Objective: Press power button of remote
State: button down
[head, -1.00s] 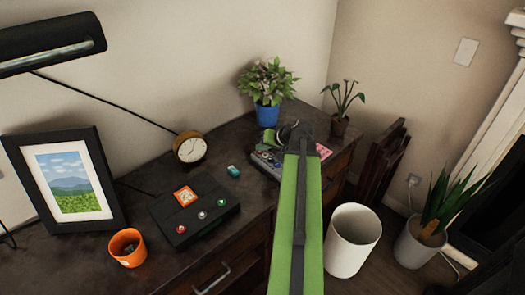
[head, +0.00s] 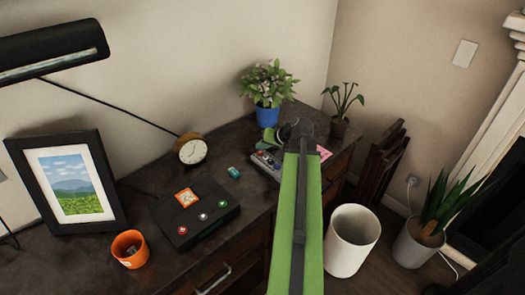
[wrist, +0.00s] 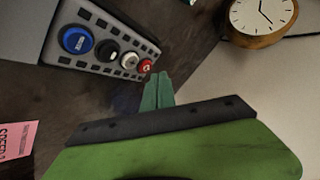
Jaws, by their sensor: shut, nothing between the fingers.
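The remote (wrist: 98,62) is a grey slab with a large blue button (wrist: 77,40), a black one, a white one and a small red button (wrist: 146,66) with a white mark at its end. Several small dark keys line its edges. My gripper (wrist: 158,78) is shut and empty, its green fingertips just beside the red button in the wrist view. I cannot tell whether they touch it. In the head view the remote (head: 264,160) lies on the desk, mostly hidden behind my arm and gripper (head: 268,142).
A round clock (wrist: 262,18) stands beyond the fingertips. A pink note (wrist: 16,140) lies near the remote. A blue-potted plant (head: 267,116) stands behind it. A black box with buttons (head: 185,232), an orange cup (head: 130,249) and a picture frame (head: 107,180) occupy the left desk.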

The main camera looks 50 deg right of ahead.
aim_at(262, 154)
notch_tip(262, 154, up, 5)
jog(key=p, duration=0.5)
jog(key=shift+r, duration=0.15)
dwell(0.5)
